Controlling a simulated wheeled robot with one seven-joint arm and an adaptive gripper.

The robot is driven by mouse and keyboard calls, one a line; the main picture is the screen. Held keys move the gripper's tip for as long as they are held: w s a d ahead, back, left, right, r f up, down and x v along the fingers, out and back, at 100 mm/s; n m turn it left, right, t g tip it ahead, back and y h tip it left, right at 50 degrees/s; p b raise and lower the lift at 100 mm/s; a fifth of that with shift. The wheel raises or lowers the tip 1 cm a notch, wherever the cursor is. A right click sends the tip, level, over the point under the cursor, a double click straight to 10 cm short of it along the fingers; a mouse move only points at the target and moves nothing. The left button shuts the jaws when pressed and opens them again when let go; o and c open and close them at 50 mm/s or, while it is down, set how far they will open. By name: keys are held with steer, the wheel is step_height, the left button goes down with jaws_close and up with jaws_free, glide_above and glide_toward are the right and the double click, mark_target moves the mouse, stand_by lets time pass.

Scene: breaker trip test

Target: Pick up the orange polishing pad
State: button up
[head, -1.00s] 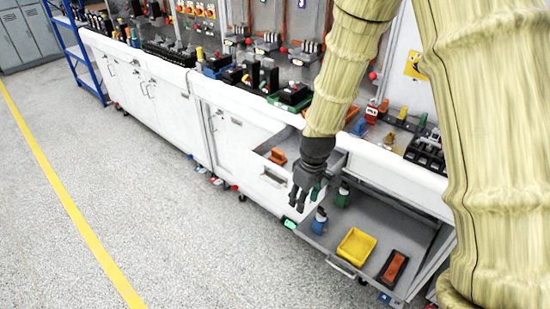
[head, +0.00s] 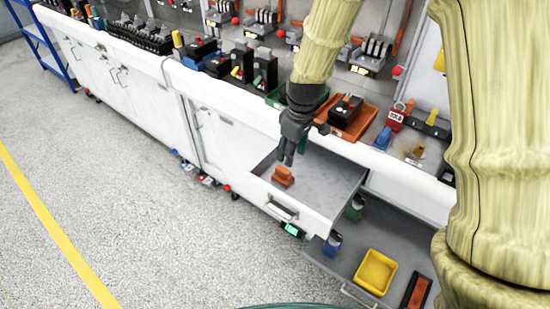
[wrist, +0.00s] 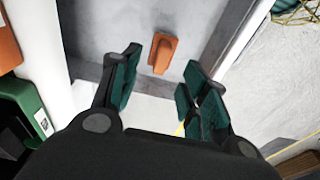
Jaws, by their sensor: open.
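An orange polishing pad (head: 283,177) lies in the open upper drawer (head: 325,185), near the drawer's front left corner. In the wrist view the pad (wrist: 162,53) appears beyond the fingertips, roughly centred between them. My gripper (head: 287,160) is open and empty, above the drawer's left end and just above the pad in the head view. In the wrist view my gripper (wrist: 160,85) has its green-padded fingers spread wide, apart from the pad.
A lower drawer (head: 330,268) is open too, with a yellow bin (head: 376,271), an orange-and-black item (head: 416,292) and bottles. An orange tray (head: 352,120) with a black device stands on the bench behind.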

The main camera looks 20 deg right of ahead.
mark_target(283, 169)
steer(key=shift+w+a+f, duration=0.25)
steer(key=shift+w+f, duration=0.25)
steer(key=shift+f, duration=0.05)
steer(key=shift+s+a+f+p, duration=0.1)
steer(key=shift+s+f+p, duration=0.15)
steer(key=shift+s+f, duration=0.25)
steer(key=shift+s+a+f+p, duration=0.1)
steer(key=shift+s+f+p, duration=0.15)
steer(key=shift+s, duration=0.3)
steer(key=shift+s+t, duration=0.3)
steer(key=shift+s, duration=0.1)
steer(key=w+f, duration=0.3)
steer(key=shift+w+a+p, duration=0.1)
steer(key=shift+p, duration=0.2)
steer(key=shift+s+a+f+p, duration=0.25)
steer(key=shift+s+f+p, duration=0.15)
steer(key=shift+s+p, duration=0.15)
steer(key=f, duration=0.1)
steer(key=w+f, duration=0.1)
steer(key=f, duration=0.1)
steer(key=shift+w+a+f+p, duration=0.15)
steer(key=shift+p, duration=0.25)
steer(key=shift+s, duration=0.25)
steer(key=shift+w, duration=0.15)
steer(key=shift+c, duration=1)
steer(key=c, duration=0.6)
steer(key=shift+o, duration=0.2)
